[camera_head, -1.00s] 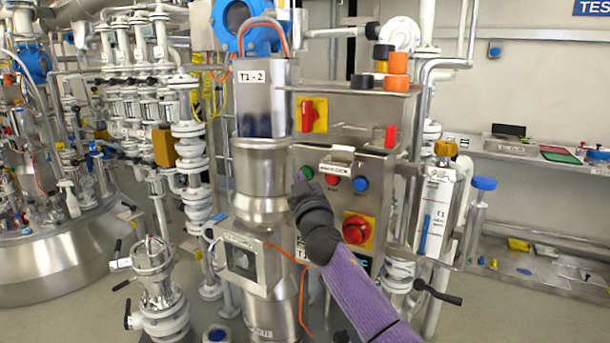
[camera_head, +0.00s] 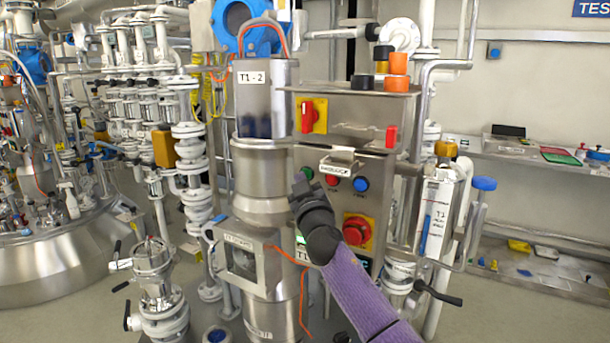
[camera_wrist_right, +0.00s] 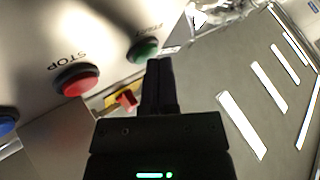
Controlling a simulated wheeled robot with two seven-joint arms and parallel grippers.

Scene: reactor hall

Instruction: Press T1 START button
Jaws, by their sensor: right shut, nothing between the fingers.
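The green START button (camera_head: 307,172) is on the steel control panel (camera_head: 381,202), left of a red button (camera_head: 332,180) and a blue button (camera_head: 361,184). My right gripper (camera_head: 299,183) is shut and empty, with its tip just below and left of the green button. In the right wrist view, the closed fingers (camera_wrist_right: 158,72) end right beside the green button (camera_wrist_right: 143,50); I cannot tell whether they touch it. The red STOP button (camera_wrist_right: 77,80) is to its left there. My left gripper is not in view.
The steel T1-2 vessel (camera_head: 262,168) stands just left of the panel.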

